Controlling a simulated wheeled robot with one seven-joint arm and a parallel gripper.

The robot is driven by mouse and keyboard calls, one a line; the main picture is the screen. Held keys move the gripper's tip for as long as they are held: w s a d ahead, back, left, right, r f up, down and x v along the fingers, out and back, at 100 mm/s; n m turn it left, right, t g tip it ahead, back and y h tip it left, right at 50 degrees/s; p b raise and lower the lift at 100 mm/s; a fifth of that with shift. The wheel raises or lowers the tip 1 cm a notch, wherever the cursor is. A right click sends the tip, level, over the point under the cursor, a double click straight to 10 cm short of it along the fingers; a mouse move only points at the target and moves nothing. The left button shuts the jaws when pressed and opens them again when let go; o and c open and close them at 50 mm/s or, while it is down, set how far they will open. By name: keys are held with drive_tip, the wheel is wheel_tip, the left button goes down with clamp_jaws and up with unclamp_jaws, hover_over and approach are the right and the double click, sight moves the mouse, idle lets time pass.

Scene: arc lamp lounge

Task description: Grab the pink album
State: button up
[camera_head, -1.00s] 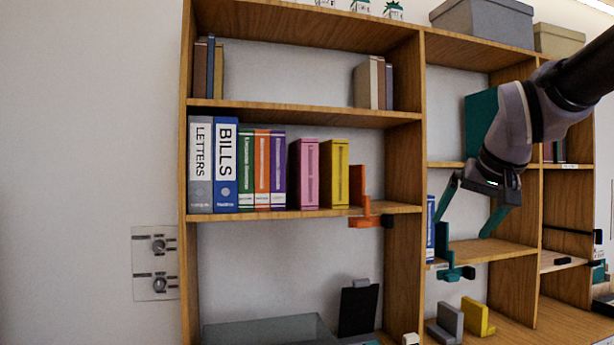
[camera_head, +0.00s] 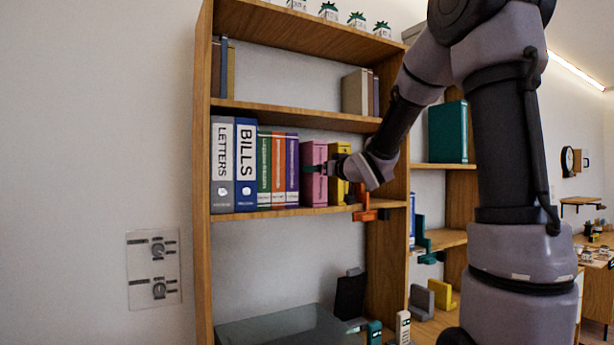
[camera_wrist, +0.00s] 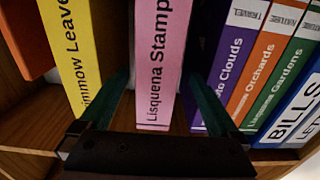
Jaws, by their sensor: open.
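The pink album (camera_head: 314,172) stands upright on the middle shelf, between the purple album (camera_head: 292,168) and the yellow album (camera_head: 338,160). In the wrist view the pink album (camera_wrist: 159,60) carries the words "Lisquena Stamp". My gripper (camera_head: 318,169) is at the front of the pink album. In the wrist view my gripper (camera_wrist: 157,105) is open, with one green finger on each side of the pink spine. The fingers reach into the gaps beside the yellow album (camera_wrist: 72,45) and the purple album (camera_wrist: 236,50). I cannot tell whether they touch the pink album.
An orange bookend (camera_head: 368,212) stands right of the yellow album. Orange and green albums and the blue BILLS binder (camera_head: 246,165) stand left of the purple one. The shelf board (camera_head: 285,213) runs below, with another shelf above.

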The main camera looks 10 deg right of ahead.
drive_tip(key=x, duration=0.7)
drive_tip(key=shift+w+r, duration=0.15)
drive_tip(key=shift+r, duration=0.05)
drive_tip(key=shift+d, duration=0.15)
clamp_jaws()
drive_tip(key=shift+r, duration=0.1)
